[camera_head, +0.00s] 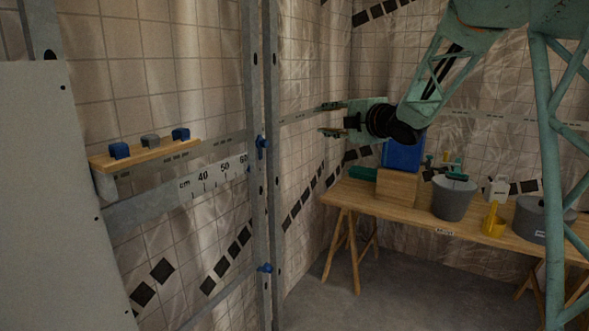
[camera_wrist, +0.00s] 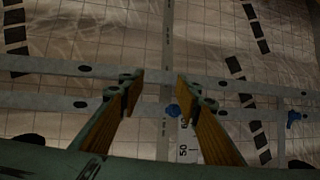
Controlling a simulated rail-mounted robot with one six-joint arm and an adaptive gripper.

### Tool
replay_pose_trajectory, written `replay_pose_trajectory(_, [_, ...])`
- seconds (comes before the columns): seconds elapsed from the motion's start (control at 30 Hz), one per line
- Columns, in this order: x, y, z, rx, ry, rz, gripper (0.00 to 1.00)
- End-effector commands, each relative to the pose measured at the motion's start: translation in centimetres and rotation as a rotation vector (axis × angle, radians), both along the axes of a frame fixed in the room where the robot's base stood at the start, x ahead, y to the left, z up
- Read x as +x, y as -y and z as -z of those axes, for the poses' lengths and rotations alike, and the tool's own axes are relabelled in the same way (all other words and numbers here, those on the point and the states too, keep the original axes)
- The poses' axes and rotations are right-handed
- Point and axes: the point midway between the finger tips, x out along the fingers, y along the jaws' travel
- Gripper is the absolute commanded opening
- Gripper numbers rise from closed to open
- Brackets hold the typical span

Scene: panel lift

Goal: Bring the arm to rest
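My gripper (camera_head: 327,118) is in the upper middle of the head view, at the end of my green arm. It points left toward the tiled wall and the metal uprights, above the left end of the wooden workbench. In the wrist view my gripper (camera_wrist: 160,92) shows two wood-coloured fingers spread apart with nothing held between them. Beyond them is the metal frame (camera_wrist: 50,101) against the tiles, with a blue clamp (camera_wrist: 174,110) seen between the fingers. I cannot tell the exact gap to the frame.
A pale panel (camera_head: 50,190) stands at the left. A small wooden shelf (camera_head: 150,154) holds blue and grey pieces. Metal uprights (camera_head: 254,100) carry blue clamps. The workbench (camera_head: 405,217) bears a wooden box (camera_head: 397,188), a blue box (camera_head: 403,155) and buckets (camera_head: 454,198). The floor before it is clear.

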Motion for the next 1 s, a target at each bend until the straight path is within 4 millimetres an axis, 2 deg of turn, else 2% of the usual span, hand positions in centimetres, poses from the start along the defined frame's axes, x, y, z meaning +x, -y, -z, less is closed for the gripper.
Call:
replay_pose_trajectory(0.13, [-1.6,1.8,-1.4,0.036,-0.050,0.086,0.31])
replay_pose_trajectory(0.47, [-6.0,5.9,-3.0,0.135,-0.170,0.278,0.31])
replay_pose_trajectory(0.77, [-11.3,9.3,-3.6,0.241,-0.279,0.446,0.31])
replay_pose_trajectory(1.0, [-16.5,11.6,-3.3,0.334,-0.368,0.576,0.31])
